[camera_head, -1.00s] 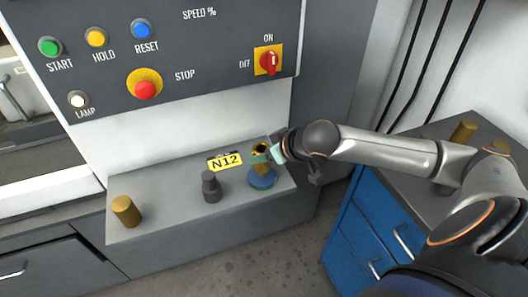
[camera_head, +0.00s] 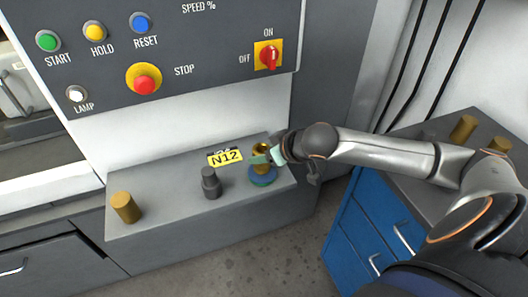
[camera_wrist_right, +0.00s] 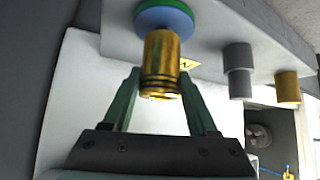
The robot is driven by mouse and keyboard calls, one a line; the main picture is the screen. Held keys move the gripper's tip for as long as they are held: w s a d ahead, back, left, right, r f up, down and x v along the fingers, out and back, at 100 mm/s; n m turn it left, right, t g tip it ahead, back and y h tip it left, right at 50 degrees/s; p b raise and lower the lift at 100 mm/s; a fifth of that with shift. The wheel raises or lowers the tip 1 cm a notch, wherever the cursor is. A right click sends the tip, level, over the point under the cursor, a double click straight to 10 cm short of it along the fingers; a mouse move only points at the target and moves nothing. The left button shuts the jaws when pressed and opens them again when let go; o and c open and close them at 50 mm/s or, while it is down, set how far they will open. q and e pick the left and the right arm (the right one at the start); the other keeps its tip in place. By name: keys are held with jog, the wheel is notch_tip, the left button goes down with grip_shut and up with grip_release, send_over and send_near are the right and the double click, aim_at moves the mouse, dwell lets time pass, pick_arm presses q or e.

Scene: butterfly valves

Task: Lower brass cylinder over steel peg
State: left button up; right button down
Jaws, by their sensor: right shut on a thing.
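The brass cylinder (camera_head: 262,168) stands over a blue and green round base (camera_head: 263,181) at the right of the grey ledge. My right gripper (camera_head: 268,155) is shut on it from the right side. In the right wrist view, the cylinder (camera_wrist_right: 161,58) sits between the green fingers (camera_wrist_right: 160,78), with its far end close to or touching the base (camera_wrist_right: 165,18). No peg shows at the base, so I cannot tell what is inside the cylinder. A dark grey stepped steel peg (camera_head: 211,184) stands uncovered to the left. My left gripper is out of view.
Another brass cylinder (camera_head: 125,208) stands at the left of the ledge (camera_head: 160,222). A yellow N12 label (camera_head: 225,157) lies behind the grey peg. A control panel (camera_head: 200,50) rises behind. A blue cabinet (camera_head: 350,235) at right carries more brass cylinders (camera_head: 463,128).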

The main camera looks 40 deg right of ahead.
jog(key=shift+f, duration=0.55)
dwell(0.4)
jog(key=shift+c, duration=1.8)
grip_release()
jog(key=shift+o, duration=1.3)
jog(key=shift+s+f, duration=0.1)
jog(key=shift+f, duration=0.15)
jog(key=p+v, duration=0.1)
jog(key=v, duration=1.1)
jog(key=shift+r, duration=0.3)
jog(key=shift+s, duration=0.15)
